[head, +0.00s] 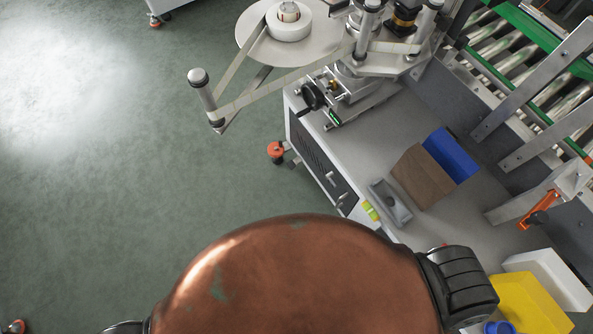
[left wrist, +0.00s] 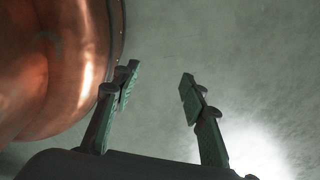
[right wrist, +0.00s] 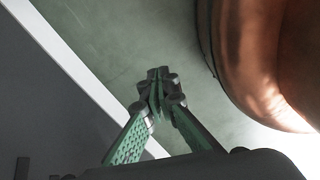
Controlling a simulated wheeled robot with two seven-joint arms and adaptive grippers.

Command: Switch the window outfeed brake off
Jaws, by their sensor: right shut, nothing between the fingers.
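I cannot pick out a switch marked as the window outfeed brake in any view. In the head view a labeller (head: 370,55) with a tape reel (head: 289,22) stands over a grey cabinet top (head: 430,120). My left gripper (left wrist: 158,76) is open and empty above bare floor in the left wrist view. My right gripper (right wrist: 158,78) is shut with nothing in it, in the right wrist view, with green floor beyond its tips. A grey surface with a white edge (right wrist: 75,60) lies left of it. Neither gripper shows in the head view.
On the cabinet lie a brown box (head: 422,177), a blue box (head: 452,155) and a grey holder (head: 390,201). A yellow bin (head: 530,302) stands lower right. Floor at left is clear.

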